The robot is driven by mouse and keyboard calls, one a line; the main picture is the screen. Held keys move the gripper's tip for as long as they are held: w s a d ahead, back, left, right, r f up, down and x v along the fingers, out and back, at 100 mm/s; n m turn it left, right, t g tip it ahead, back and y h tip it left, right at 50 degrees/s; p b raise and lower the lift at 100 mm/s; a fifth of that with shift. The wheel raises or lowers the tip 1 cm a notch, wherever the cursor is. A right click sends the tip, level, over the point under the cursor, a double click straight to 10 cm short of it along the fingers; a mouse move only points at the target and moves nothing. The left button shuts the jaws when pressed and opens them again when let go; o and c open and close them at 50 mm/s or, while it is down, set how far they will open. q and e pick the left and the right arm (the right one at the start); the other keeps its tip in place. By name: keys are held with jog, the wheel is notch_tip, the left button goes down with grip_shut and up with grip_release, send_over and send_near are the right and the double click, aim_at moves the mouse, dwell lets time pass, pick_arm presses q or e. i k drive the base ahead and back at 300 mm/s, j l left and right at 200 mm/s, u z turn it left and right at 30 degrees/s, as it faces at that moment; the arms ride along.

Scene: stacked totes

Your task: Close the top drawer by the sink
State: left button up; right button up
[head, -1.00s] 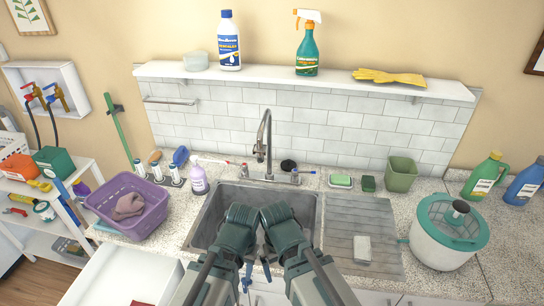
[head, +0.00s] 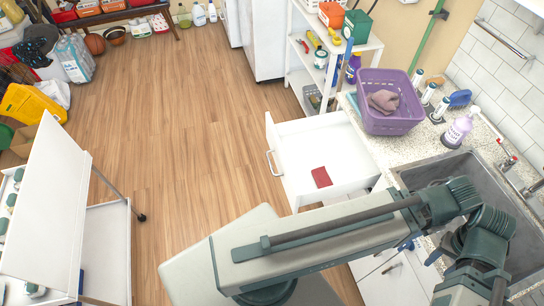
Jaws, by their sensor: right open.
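The white top drawer (head: 352,175) is pulled well out of the cabinet beside the sink (head: 431,170). Its front panel, with a metal bar handle (head: 272,163), faces left. A small dark red item (head: 321,177) lies inside it. My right gripper (head: 433,257) is small in view, partly hidden by my arm links, over the cabinet front by the sink; it is open and apart from the drawer. Only a bit of my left gripper (head: 405,244) shows under my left arm, and its jaws are unclear.
A purple basket (head: 391,122) with a cloth stands on the counter above the drawer. A white shelf unit (head: 340,60) stands behind it. A white cart (head: 107,240) is at the left. Wooden floor (head: 190,140) in front of the drawer is clear.

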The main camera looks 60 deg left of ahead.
aim_at(297, 147)
jog(key=u, duration=1.35)
jog(key=i+j, duration=0.25)
jog(key=j, duration=0.15)
jog(key=i+j, duration=0.2)
jog(key=j, duration=0.25)
jog(key=k+j+u, duration=0.15)
jog(key=u, duration=0.2)
jog(key=j, duration=0.1)
